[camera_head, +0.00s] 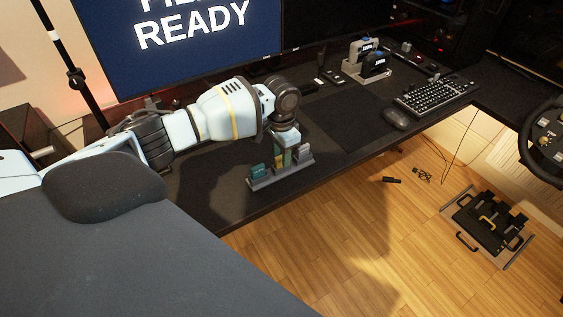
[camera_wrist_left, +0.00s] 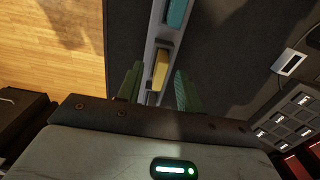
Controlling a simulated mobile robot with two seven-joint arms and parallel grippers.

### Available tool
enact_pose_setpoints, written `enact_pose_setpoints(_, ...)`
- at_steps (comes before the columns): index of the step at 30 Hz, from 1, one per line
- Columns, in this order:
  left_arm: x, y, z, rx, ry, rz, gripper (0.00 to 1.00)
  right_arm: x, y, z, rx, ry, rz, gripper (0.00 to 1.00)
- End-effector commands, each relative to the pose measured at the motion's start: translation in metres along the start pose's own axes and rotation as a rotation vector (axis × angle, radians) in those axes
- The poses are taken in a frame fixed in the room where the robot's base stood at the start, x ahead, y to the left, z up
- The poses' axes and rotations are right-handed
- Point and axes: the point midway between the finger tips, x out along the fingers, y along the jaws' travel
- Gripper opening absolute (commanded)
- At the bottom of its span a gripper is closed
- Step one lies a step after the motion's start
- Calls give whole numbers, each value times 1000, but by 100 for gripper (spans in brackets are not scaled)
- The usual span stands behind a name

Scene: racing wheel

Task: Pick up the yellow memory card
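The yellow memory card (camera_wrist_left: 161,72) stands in a slot of a long grey rack (camera_wrist_left: 152,52) in the left wrist view. My left gripper (camera_wrist_left: 158,80) is open, with one green finger on each side of the card and gaps between. In the head view my left gripper (camera_head: 282,158) points down over the middle of the rack (camera_head: 283,177), which lies near the desk's front edge. The yellow card is mostly hidden there by the fingers. A teal card (camera_wrist_left: 176,12) stands farther along the rack; a teal card also shows in the head view (camera_head: 258,171). My right gripper is not in view.
A mouse (camera_head: 395,119) and keyboard (camera_head: 437,95) lie to the right on the desk. A grey holder with dark devices (camera_head: 370,65) stands behind. A monitor (camera_head: 180,40) stands behind my left arm. The dark mat (camera_head: 345,120) right of the rack is clear.

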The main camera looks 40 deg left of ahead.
Motion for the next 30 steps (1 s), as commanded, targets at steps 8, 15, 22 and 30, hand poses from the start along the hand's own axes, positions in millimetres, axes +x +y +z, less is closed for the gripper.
enact_pose_setpoints(8,14,0,0,1,2,0,36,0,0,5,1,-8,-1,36)
enact_pose_setpoints(15,14,0,0,1,1,0,21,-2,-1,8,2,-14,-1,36)
enact_pose_setpoints(22,14,0,0,1,1,0,0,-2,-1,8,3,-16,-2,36)
enact_pose_setpoints(30,13,0,0,1,2,0,0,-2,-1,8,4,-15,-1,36)
